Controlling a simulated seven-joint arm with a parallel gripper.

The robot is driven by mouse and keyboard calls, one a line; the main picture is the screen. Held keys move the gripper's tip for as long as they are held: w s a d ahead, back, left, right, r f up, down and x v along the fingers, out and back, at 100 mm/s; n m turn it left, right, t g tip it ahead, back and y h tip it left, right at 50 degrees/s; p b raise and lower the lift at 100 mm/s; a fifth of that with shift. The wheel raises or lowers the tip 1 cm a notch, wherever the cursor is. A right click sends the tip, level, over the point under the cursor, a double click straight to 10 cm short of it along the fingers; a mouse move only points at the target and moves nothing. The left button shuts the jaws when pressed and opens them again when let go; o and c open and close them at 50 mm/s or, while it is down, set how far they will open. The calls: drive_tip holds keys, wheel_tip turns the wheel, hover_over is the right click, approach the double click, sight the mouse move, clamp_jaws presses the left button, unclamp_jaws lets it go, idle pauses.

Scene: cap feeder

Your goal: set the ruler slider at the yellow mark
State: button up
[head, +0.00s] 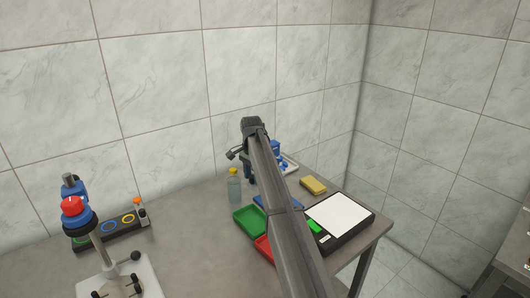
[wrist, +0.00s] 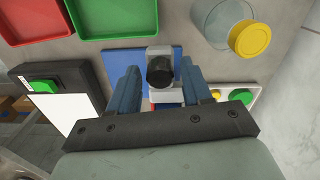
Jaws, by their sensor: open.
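My gripper (wrist: 160,73) is open in the wrist view, with its two blue fingers on either side of a black knob (wrist: 161,72). The knob sits on a light grey block over a blue plate (wrist: 113,60); this may be the ruler slider, but I cannot tell for sure. Whether the fingers touch it is unclear. No ruler scale or yellow mark on it can be made out; my gripper's body hides the lower part. In the head view my gripper (head: 240,154) is over the back of the table, partly hidden by my arm.
A bottle with a yellow cap (wrist: 252,37) stands close by on the right in the wrist view. Green (head: 250,221) and red (head: 263,247) trays, a yellow block (head: 313,185) and a white-topped device (head: 341,216) are around.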

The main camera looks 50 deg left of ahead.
drive_tip(key=shift+r, duration=0.1)
drive_tip(key=shift+r, duration=3.95)
